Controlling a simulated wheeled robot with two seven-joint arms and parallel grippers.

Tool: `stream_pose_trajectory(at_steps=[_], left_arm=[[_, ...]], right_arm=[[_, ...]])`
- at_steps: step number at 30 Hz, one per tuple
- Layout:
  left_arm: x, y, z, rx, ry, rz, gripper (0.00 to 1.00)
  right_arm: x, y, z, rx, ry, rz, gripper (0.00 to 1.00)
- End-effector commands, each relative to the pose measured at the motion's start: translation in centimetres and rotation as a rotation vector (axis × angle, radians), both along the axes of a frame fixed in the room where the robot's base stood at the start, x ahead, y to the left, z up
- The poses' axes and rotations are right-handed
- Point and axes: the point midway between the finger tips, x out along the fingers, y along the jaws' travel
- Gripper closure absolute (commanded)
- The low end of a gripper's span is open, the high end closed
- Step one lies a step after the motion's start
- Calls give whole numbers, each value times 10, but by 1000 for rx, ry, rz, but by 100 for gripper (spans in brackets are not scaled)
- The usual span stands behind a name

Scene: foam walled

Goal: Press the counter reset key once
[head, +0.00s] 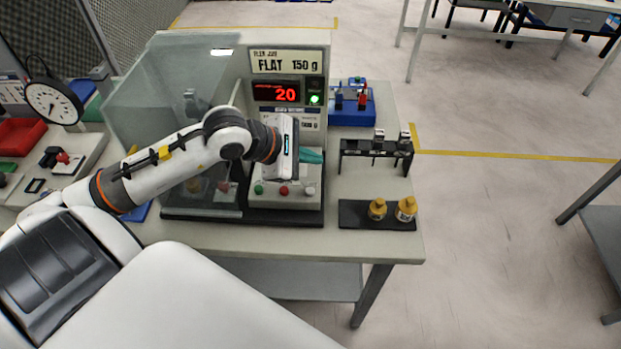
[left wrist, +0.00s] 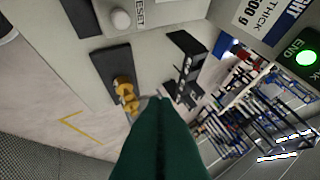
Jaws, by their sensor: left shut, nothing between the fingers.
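The counter reset key is the white round key (head: 309,191) at the right end of a row of green, red and white keys on the machine's front panel. It also shows at the top of the left wrist view (left wrist: 121,19), beside the label RESET. My left gripper (head: 314,156) is shut and empty, above and behind the white key in the head view and apart from it. Its green fingers (left wrist: 160,108) lie together in the left wrist view. The red counter display (head: 278,93) reads 20. A green END lamp (head: 314,99) is lit beside it. My right gripper is not in view.
A clear guard (head: 150,100) stands left of the panel. The bench's front right edge is clear.

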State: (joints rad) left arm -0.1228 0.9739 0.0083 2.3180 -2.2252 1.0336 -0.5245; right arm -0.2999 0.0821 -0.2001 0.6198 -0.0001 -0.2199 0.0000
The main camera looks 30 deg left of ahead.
Motion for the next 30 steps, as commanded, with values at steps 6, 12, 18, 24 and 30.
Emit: stream_pose_trajectory(at_steps=[6, 12, 18, 24, 30], left_arm=[[2, 17, -2, 96, 5, 16, 100], [2, 16, -2, 94, 5, 16, 100], [2, 16, -5, 92, 6, 16, 100], [2, 16, -21, 91, 7, 17, 100], [1, 16, -49, 90, 8, 16, 100]], right_arm=[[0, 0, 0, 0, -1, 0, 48], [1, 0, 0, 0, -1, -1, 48], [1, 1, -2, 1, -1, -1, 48], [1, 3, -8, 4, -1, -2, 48], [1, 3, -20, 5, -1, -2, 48]])
